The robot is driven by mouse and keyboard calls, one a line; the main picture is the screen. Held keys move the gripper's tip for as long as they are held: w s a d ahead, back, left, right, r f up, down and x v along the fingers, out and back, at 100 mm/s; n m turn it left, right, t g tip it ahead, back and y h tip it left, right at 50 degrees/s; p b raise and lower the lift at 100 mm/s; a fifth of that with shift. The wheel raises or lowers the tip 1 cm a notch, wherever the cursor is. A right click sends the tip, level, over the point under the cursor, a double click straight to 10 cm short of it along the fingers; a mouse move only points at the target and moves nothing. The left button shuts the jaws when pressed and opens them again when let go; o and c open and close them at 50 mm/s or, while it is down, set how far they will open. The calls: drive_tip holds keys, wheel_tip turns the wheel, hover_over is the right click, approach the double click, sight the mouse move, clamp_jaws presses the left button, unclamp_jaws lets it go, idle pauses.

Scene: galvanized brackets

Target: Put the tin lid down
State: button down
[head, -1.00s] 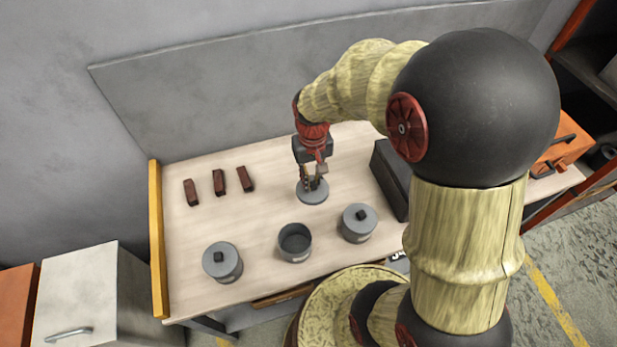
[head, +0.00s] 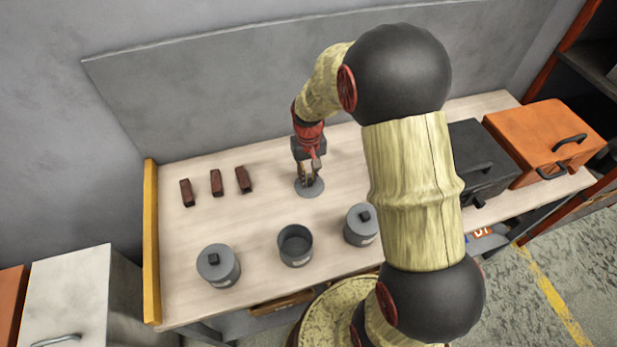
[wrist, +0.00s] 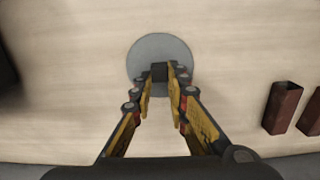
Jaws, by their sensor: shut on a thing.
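The tin lid (head: 315,190) is a round grey disc with a dark block knob, near the middle of the bench. In the wrist view the lid (wrist: 148,50) shows below my fingers, with its knob (wrist: 159,72) between the fingertips. My gripper (head: 307,179) points down and is shut on the lid's knob. I cannot tell whether the lid touches the bench top or is just above it. An open grey tin (head: 295,258) without a lid stands in front of the gripper, between two lidded tins, one on the left (head: 219,281) and one on the right (head: 352,237).
Several dark red-brown blocks (head: 216,183) lie at the back left of the bench (head: 260,225). A yellow strip (head: 151,240) edges the bench's left end. A black box (head: 480,150) and an orange toolbox (head: 540,135) stand on the right. Bench around the lid is clear.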

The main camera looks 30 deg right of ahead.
drive_tip(key=shift+f, duration=0.15)
drive_tip(key=c, duration=1.7)
unclamp_jaws()
drive_tip(key=shift+c, duration=0.2)
wheel_tip(320, 180, up, 13)
drive_tip(key=p, duration=0.4)
wheel_tip(320, 180, up, 12)
drive_tip(key=n+t, duration=0.1)
drive_tip(key=t, duration=0.1)
hover_over(308, 179)
drive_tip(key=s+a, duration=0.5)
drive_tip(key=s, duration=0.2)
drive_tip(key=s+a+r+t, duration=0.1)
drive_tip(key=s+a+r, duration=0.1)
drive_tip(key=s, duration=0.4)
drive_tip(key=s+a+r+n+t, duration=0.1)
drive_tip(key=s+a+r+t, duration=0.1)
drive_tip(key=s, duration=0.5)
drive_tip(key=shift+a+r+t, duration=0.3)
drive_tip(key=shift+a+r, duration=0.15)
drive_tip(key=shift+r, duration=0.7)
